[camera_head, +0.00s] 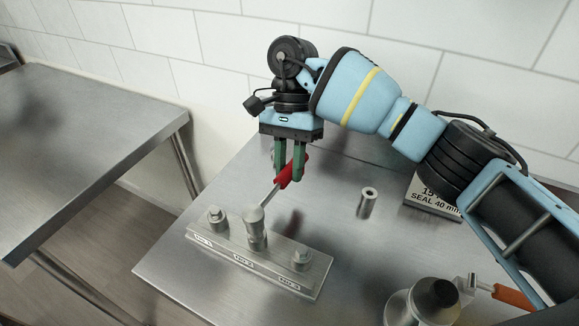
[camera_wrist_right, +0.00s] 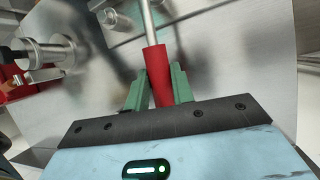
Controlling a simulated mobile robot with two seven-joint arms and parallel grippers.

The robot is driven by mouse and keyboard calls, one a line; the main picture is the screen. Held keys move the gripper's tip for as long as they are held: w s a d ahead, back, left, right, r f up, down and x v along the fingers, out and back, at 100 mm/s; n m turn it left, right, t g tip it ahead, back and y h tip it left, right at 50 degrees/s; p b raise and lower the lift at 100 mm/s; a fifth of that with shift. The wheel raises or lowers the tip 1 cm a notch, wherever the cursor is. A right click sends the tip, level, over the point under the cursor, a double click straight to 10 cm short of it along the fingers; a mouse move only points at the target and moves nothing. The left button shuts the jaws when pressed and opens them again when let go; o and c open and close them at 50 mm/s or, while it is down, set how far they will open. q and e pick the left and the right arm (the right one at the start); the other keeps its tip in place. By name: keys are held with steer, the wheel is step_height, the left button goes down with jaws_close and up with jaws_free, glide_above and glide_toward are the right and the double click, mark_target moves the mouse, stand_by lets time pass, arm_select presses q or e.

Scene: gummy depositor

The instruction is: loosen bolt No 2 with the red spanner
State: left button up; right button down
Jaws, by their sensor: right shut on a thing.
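The red spanner's handle (camera_head: 287,174) is between the fingers of my right gripper (camera_head: 289,168), which is shut on it. Its steel shaft slants down and left to a socket-like end at bolt No 2 (camera_head: 256,232), the middle post of the bolt block (camera_head: 228,250). The socket end seems to cover the bolt's top; how well it seats I cannot tell. In the wrist view the red handle (camera_wrist_right: 158,72) lies between the green fingers of the right gripper (camera_wrist_right: 159,90), with the shaft running up out of frame. My left gripper is not in view.
Other bolts stand left (camera_head: 215,217) and right (camera_head: 302,258) on the block. A hollow metal cylinder (camera_head: 367,204), a sign (camera_head: 427,194), a dark-topped round part (camera_head: 430,300) and an orange-handled tool (camera_head: 512,296) are to the right. A second steel table (camera_head: 85,150) stands left across a gap.

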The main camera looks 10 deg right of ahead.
mark_target(288, 177)
steer(key=shift+r, duration=0.45)
